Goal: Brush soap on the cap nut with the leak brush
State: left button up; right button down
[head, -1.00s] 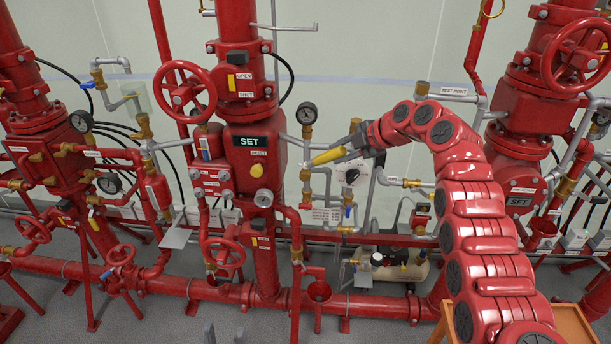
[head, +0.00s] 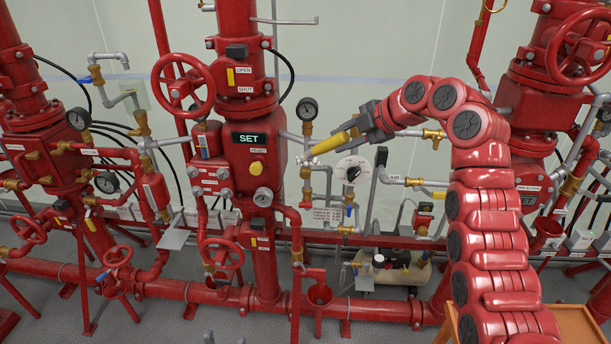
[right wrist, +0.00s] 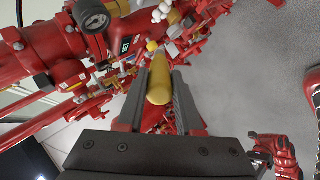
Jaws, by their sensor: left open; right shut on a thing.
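The leak brush has a yellow handle (head: 332,143) and a pale tip (head: 306,159). My right gripper (head: 362,126) is shut on the handle's rear end. The brush points down and left, its tip at the piping just right of the SET valve. In the right wrist view the yellow handle (right wrist: 159,80) runs forward from between the two fingers. Brass fittings (head: 306,173) stand just below the tip; I cannot tell which is the cap nut or whether the bristles touch it. My left gripper (head: 225,339) is open and empty; only its grey fingertips show at the bottom edge.
The red SET valve body (head: 250,155) stands left of the brush. Red pipes and handwheels crowd both sides. A wooden stand (head: 575,325) is at bottom right.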

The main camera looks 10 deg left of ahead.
jog(key=shift+s+r, duration=0.5)
jog(key=shift+s, duration=0.1)
jog(key=s+r, duration=0.4)
